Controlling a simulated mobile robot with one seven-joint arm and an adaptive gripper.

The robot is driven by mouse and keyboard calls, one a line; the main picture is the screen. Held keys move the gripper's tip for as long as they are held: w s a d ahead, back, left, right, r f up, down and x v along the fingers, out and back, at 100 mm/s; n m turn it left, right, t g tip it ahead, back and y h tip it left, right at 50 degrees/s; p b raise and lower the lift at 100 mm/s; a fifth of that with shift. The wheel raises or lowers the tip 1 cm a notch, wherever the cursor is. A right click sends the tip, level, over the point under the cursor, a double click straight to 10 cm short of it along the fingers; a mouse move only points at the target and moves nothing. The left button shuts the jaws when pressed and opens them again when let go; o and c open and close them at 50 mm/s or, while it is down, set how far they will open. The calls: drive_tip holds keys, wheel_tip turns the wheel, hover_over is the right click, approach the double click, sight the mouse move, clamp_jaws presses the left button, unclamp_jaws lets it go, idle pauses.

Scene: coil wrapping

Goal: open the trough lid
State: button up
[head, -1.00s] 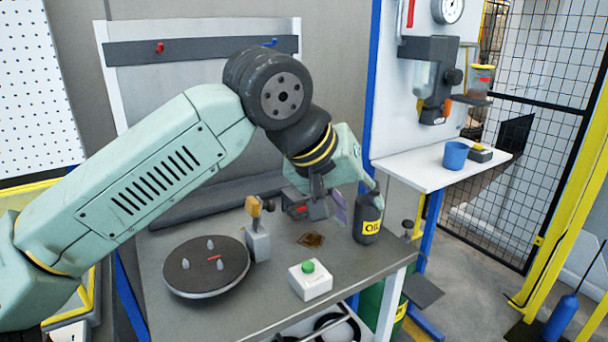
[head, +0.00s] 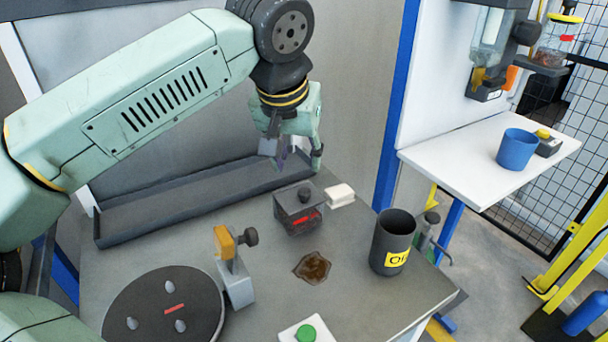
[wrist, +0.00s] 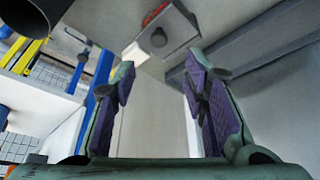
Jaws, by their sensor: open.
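A long dark grey trough (head: 180,212) runs along the back of the bench. I cannot tell whether its top face is a lid or an open inside. It also shows in the wrist view (wrist: 255,48) at the upper right. A small dark grey box (head: 302,218) with a black knob on top and a red mark on its front stands in front of the trough's right end. In the wrist view the box (wrist: 172,28) lies ahead of the fingers. My gripper (head: 292,160) is open and empty above the trough's right end, apart from the box. Its purple-padded fingers show in the wrist view (wrist: 164,85).
A white block (head: 341,195) touches or nearly touches the box. A dark oil can (head: 393,243), a brown spill (head: 312,266), a stand with a yellow top (head: 234,270), a round plate with pegs (head: 165,310) and a green button (head: 305,333) occupy the bench. A blue cup (head: 517,150) is on the side shelf.

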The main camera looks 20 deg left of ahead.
sight(304, 190)
drive_tip(key=p+x, duration=0.2)
drive_tip(key=x, duration=0.8)
drive_tip(key=shift+c, duration=0.2)
clamp_jaws()
idle(0.5)
